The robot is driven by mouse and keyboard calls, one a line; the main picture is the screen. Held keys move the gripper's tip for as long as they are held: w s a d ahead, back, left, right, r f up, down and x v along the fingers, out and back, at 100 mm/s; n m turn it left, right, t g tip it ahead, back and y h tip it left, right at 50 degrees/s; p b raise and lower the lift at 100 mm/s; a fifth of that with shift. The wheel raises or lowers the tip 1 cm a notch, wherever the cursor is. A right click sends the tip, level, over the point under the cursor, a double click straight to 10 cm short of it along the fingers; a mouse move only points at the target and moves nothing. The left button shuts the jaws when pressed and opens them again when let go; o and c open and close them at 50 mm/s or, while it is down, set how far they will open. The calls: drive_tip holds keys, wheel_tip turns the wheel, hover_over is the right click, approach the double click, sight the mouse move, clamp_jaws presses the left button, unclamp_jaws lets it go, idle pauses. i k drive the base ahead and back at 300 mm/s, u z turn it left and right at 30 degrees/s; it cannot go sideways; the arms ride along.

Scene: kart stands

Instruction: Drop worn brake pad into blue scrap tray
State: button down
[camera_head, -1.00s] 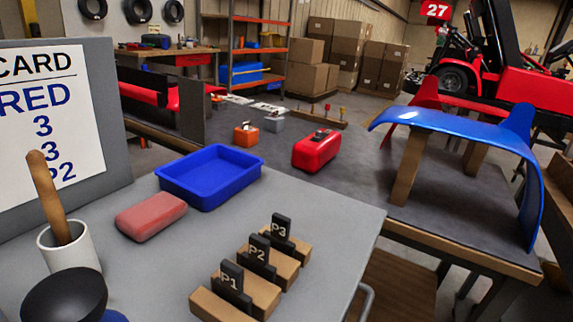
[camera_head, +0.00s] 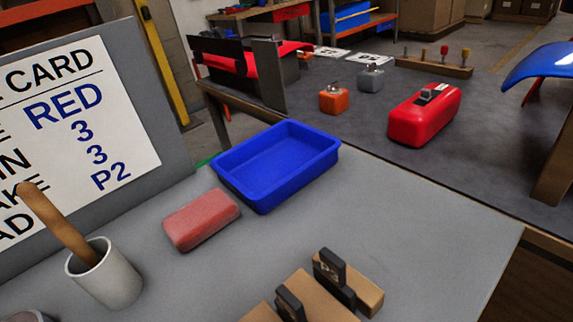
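The blue scrap tray (camera_head: 322,163) stands on the grey bench top and looks empty. Two black brake pads show at the bottom edge, each upright in a wooden block: one pad (camera_head: 333,274) farther back, and another (camera_head: 289,304) nearer and cut off by the frame. Their labels are not readable now; earlier the far one read P3 and the middle one P2. The P1 pad is out of view. The card (camera_head: 85,130) at left shows RED, 3, 3 and P2. My gripper is not in view.
A pink-red block (camera_head: 201,219) lies beside the tray. A white cup (camera_head: 107,277) with a wooden handle (camera_head: 62,228) stands at lower left. The bench right of the tray is clear.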

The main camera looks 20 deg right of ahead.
sight(289, 166)
drive_tip(key=u, duration=0.1)
drive_tip(key=i, duration=1.3)
drive_tip(key=z, duration=0.4)
